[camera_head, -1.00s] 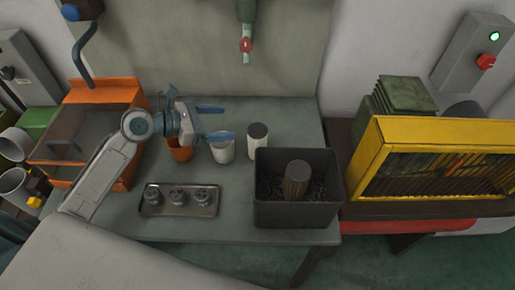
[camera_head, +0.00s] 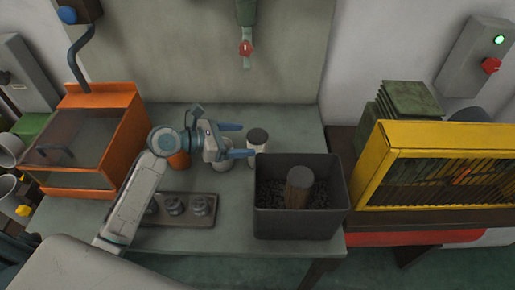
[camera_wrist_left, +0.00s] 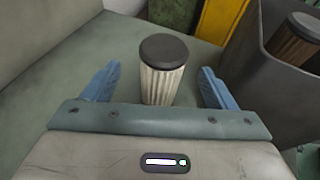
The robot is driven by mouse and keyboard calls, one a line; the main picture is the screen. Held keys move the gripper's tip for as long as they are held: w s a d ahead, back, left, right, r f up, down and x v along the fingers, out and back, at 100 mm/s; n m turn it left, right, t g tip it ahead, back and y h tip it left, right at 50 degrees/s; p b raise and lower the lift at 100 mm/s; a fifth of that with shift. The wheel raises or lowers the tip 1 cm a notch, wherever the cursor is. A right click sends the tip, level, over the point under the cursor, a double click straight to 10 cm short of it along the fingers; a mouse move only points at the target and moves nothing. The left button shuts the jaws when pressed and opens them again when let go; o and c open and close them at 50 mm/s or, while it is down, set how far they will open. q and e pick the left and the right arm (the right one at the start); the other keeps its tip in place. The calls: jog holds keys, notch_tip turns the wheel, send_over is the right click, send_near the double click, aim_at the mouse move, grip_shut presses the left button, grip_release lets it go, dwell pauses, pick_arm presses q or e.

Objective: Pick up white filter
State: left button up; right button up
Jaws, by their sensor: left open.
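The white filter (camera_head: 258,146) is a pleated white cylinder with a dark cap. It stands upright on the grey-green table, just left of the dark bin. My left gripper (camera_head: 244,140) is open, with blue fingers pointing right toward the filter. In the left wrist view the filter (camera_wrist_left: 161,75) stands ahead, in line with the gap between the two fingertips (camera_wrist_left: 160,80); I see no finger touching it. In the head view a finger and the bin's edge lie close to its lower part. My right gripper does not show.
The dark bin (camera_head: 262,222) holds dark granules and a brown filter (camera_head: 299,187). A white cup and an orange cup (camera_head: 179,160) sit partly behind my left arm. A metal tray (camera_head: 207,219) with several small parts lies in front. A yellow-framed unit (camera_head: 378,165) stands right.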

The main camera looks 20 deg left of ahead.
aim_at(257, 138)
pick_arm(q)
jog(key=shift+d+r+p+x, duration=0.2)
jog(key=shift+p+x, duration=0.15)
jog(key=shift+x, duration=0.75)
jog(key=shift+d+r+p+x, duration=0.15)
jog(key=shift+p+x, duration=0.2)
jog(key=shift+x, duration=0.75)
jog(key=shift+w+d+f, duration=0.2)
jog(key=shift+d+f, duration=0.05)
jog(key=shift+c, duration=0.2)
jog(key=c, duration=1.1)
